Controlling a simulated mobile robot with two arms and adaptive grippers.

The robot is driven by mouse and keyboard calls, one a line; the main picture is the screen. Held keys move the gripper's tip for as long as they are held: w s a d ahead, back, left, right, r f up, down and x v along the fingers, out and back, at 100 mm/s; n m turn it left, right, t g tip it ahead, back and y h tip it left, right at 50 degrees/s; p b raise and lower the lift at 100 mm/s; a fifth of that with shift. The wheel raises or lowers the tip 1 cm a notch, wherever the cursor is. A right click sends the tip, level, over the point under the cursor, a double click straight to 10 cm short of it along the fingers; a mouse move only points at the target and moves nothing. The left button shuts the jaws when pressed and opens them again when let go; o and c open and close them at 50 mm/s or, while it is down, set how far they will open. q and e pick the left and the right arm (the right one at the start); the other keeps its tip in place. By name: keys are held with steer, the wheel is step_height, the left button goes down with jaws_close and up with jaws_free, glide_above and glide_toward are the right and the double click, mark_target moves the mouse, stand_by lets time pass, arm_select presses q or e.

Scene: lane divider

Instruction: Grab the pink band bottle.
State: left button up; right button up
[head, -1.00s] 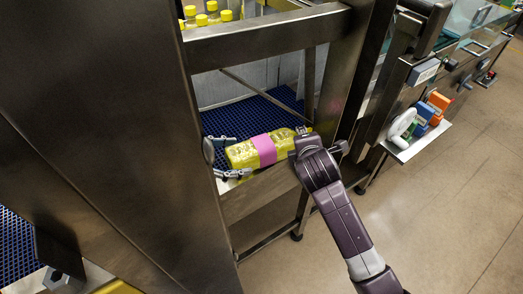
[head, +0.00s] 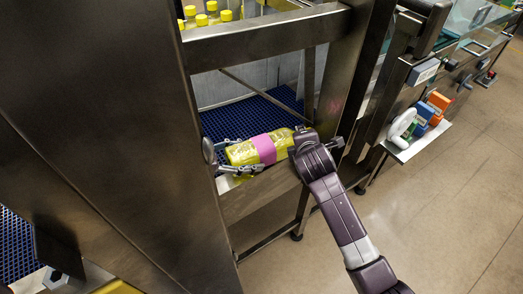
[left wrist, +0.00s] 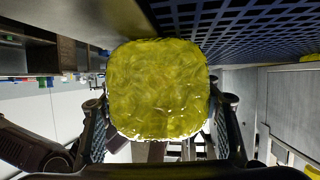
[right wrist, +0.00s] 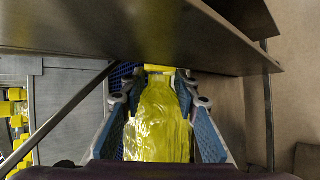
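The pink band bottle (head: 265,148) is yellow with a pink band and lies on its side at the front edge of the lower bay in the head view. My left gripper (head: 245,157) reaches in from the left, its fingers on either side of the bottle's left end. In the left wrist view the bottle's squarish end (left wrist: 158,90) fills the space between the fingers, with narrow gaps. My right arm's wrist is at the bottle's right end; its fingers are mostly hidden there. The right wrist view shows my right gripper (right wrist: 160,105) around a yellow bottle body (right wrist: 158,125), no pink visible.
A steel frame (head: 265,40) surrounds the bay, and a wide steel panel (head: 110,130) stands at left. A blue mesh belt (head: 265,110) lies behind the bottle. Several yellow-capped bottles (head: 212,12) stand above. A small shelf (head: 412,147) at right holds coloured items. The floor at right is clear.

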arm_select(q)
steer(key=shift+c, duration=1.1)
arm_select(e)
jaws_close()
arm_select(q)
steer(key=shift+w, duration=0.1)
steer(key=c, duration=1)
arm_select(e)
steer(key=shift+a, duration=0.1)
arm_select(q)
steer(key=shift+r, duration=0.15)
jaws_close()
steer(key=shift+r, duration=0.1)
arm_select(e)
steer(key=shift+r, duration=0.15)
